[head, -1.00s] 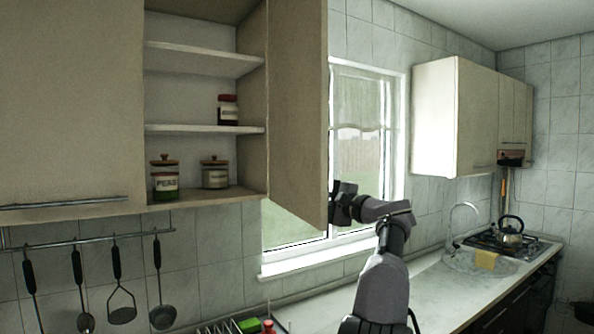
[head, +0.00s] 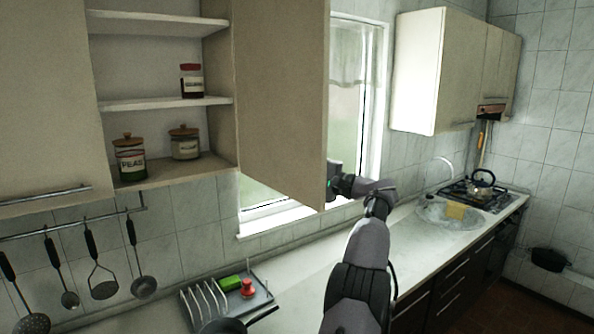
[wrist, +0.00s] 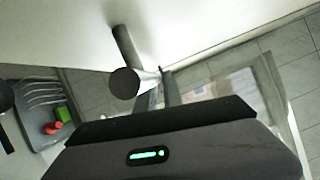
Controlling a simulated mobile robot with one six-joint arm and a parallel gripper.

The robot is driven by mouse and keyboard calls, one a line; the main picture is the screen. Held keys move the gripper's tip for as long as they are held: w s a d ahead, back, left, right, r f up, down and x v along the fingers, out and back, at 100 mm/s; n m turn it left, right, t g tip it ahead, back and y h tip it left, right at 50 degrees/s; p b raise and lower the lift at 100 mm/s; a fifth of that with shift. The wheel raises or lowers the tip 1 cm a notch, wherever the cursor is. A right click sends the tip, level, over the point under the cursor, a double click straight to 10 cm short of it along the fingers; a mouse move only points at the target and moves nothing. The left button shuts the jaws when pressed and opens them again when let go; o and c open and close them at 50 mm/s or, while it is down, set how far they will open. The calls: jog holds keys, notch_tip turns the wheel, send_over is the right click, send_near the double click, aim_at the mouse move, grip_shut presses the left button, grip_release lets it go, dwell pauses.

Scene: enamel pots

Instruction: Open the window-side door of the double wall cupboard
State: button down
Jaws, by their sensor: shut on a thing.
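The window-side door (head: 285,90) of the double wall cupboard stands open, swung out toward the window, its inner face toward me. The other cupboard door (head: 45,100) is closed. My gripper (wrist: 158,92) is at the open door's lower outer edge, its fingers mostly hidden behind the door in the head view. In the wrist view it is shut on the door's dark round bar handle (wrist: 125,60), close to the pale door face (wrist: 60,25). The finger contact is only partly visible.
Shelves hold a peas jar (head: 130,160), another wooden-lidded jar (head: 184,143) and a red-lidded jar (head: 191,80). Below are hanging utensils (head: 98,275), a dish rack (head: 212,300) and the counter (head: 405,250). A second wall cupboard (head: 420,75) is beyond the window (head: 358,90).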

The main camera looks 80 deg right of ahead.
jog(key=c, duration=1.5)
grip_release()
jog(key=shift+w, duration=0.15)
jog(key=b+v, duration=0.1)
jog(key=v, duration=1.6)
jog(key=shift+s+a, duration=0.1)
jog(key=shift+s, duration=0.2)
